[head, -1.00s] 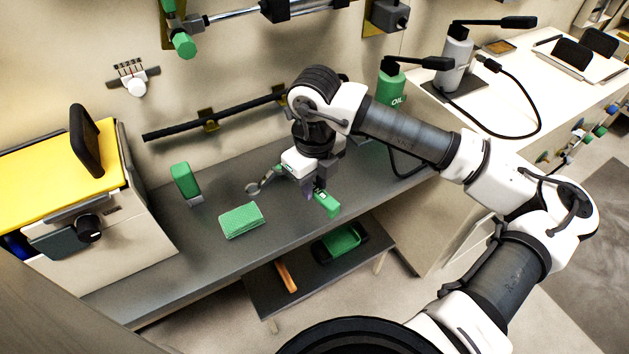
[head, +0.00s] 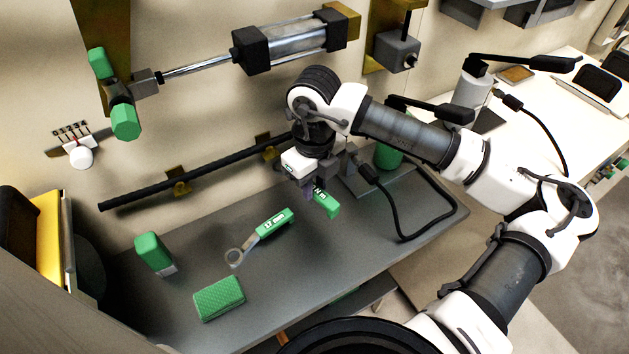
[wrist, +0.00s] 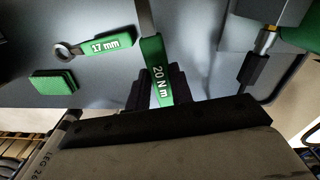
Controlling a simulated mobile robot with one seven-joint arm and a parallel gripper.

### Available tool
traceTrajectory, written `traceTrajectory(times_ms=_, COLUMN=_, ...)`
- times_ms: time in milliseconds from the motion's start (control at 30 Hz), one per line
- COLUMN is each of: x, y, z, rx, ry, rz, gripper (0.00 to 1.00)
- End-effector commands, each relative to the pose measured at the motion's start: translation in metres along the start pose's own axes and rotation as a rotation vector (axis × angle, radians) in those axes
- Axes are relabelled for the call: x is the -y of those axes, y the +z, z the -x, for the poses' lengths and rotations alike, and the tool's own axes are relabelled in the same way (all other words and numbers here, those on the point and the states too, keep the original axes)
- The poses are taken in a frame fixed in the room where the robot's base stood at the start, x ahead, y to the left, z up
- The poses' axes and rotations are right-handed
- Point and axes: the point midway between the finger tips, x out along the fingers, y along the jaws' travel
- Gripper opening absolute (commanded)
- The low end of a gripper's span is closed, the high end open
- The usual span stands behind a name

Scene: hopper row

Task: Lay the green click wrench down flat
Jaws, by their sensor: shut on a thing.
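The green click wrench (head: 327,204) is in my gripper (head: 316,186), at the right part of the grey bench in the head view. In the wrist view the green handle (wrist: 157,70), marked 20 N m, lies between dark fingers (wrist: 176,86), and a grey shaft runs to the top edge. My gripper is shut on it. My arm hides much of the wrench in the head view, and I cannot tell whether it touches the bench. A green ring spanner (head: 271,226), marked 17 mm, lies on the bench to its left.
A green pad (head: 219,298) and a green block (head: 152,252) are on the bench (head: 190,270) at left. A green can (head: 389,156) and a black cable (head: 430,232) are at right. A black rail (head: 200,178) runs along the wall. Bare bench lies before my gripper.

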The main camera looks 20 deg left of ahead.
Motion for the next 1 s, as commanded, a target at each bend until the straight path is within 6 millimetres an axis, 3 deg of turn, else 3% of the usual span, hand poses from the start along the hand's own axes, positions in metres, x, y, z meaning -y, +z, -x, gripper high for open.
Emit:
traceTrajectory(times_ms=600, x=0.001, y=-0.003, z=-0.001, rx=-0.007, ry=-0.006, rz=0.004, gripper=0.0)
traceTrajectory(times_ms=1000, x=0.0, y=-0.003, z=-0.045, rx=-0.008, ry=-0.004, rz=0.004, gripper=0.0)
